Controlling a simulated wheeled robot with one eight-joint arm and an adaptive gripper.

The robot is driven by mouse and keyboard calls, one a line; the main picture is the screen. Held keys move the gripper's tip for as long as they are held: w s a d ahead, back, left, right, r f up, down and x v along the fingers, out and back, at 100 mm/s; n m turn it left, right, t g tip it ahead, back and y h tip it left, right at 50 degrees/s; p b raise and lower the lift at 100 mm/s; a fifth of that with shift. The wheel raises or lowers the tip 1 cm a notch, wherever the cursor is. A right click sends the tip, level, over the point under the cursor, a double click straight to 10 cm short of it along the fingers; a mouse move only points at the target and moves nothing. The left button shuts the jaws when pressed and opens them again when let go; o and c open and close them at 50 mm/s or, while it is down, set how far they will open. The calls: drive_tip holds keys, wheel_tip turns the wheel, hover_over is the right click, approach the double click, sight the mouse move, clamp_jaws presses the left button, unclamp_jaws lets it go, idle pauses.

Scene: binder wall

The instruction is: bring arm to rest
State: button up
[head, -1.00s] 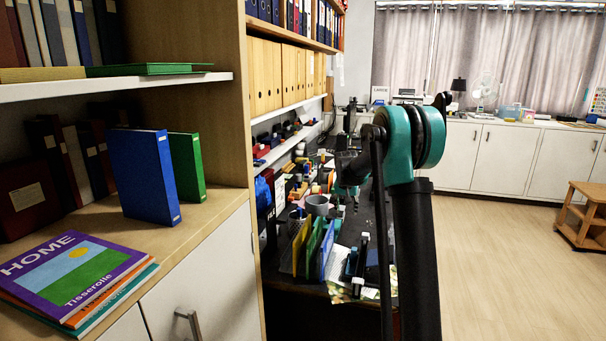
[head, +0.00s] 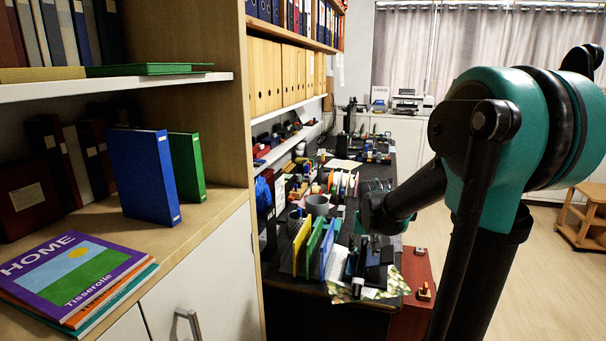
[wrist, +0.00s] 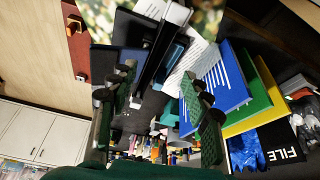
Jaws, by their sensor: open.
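My arm fills the right side of the head view, with its teal elbow (head: 500,120) raised and near the camera. The forearm (head: 415,192) slopes down and left to a teal wrist joint (head: 376,208) over the cluttered desk. My gripper cannot be made out clearly in the head view. In the wrist view my gripper (wrist: 159,82) is open, its two dark green-padded fingers apart. Nothing is held between them. Desk items show beyond the fingers, among them a blue folder (wrist: 222,78); I cannot tell the distance to them.
A blue binder (head: 145,178) and a green binder (head: 187,165) stand on the left shelf unit, behind a stack of magazines (head: 75,270). A grey cup (head: 317,206) and upright folders (head: 302,245) crowd the desk.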

drive_tip(key=s+f, duration=0.4)
drive_tip(key=s, duration=0.6)
drive_tip(key=s+f+n, duration=0.1)
drive_tip(key=s+f, duration=0.2)
drive_tip(key=s, duration=0.8)
drive_tip(key=shift+s+f+y, duration=0.15)
drive_tip(key=shift+f+y, duration=0.15)
drive_tip(key=shift+f, duration=0.1)
